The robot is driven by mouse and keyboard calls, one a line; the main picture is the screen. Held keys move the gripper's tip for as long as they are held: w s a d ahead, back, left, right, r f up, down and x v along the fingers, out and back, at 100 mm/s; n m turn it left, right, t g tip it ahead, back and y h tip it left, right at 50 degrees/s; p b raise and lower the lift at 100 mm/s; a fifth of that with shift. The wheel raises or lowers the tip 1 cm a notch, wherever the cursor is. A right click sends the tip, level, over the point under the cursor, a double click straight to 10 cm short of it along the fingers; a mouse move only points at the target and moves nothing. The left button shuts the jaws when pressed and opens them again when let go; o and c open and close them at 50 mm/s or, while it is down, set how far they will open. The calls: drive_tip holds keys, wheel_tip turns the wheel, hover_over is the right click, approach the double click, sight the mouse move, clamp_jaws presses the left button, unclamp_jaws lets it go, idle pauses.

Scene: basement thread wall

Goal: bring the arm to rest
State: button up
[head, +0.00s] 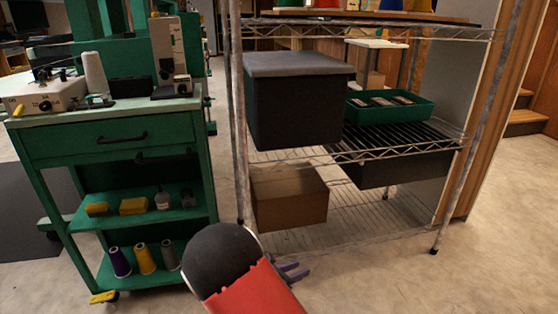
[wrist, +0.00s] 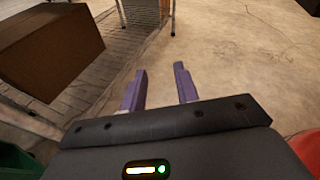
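My arm, red with a dark rounded joint, reaches into the bottom middle of the head view. Nothing is held. The rest of the gripper is hidden behind my arm in the head view.
A wire shelf (head: 330,237) holds a dark lidded bin (head: 295,110), a green tray (head: 365,112) and a cardboard box (head: 288,198), also close at left in the wrist view (wrist: 50,48). A green cart (head: 110,140) stands left. Floor at right (head: 480,270) is clear.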

drive_tip(key=s+d+r+m+g+y+p, duration=0.1)
drive_tip(key=s+d+r+m+g+y, duration=0.25)
drive_tip(key=s+d+r+m, duration=0.35)
drive_tip(key=s+d+r+m+g+y+p, duration=0.2)
drive_tip(key=s+d+r+m+g, duration=0.25)
drive_tip(key=r+m, duration=0.45)
drive_tip(key=s+r+m+t+y+p, duration=0.2)
drive_tip(key=s+r+m+t+y, duration=0.3)
drive_tip(key=s+r+m, duration=0.6)
drive_tip(key=s+r+y, duration=0.1)
drive_tip(key=s+r, duration=0.1)
drive_tip(key=s, duration=0.1)
drive_tip(key=shift+s+a+y, duration=0.3)
drive_tip(key=shift+s+y, duration=0.05)
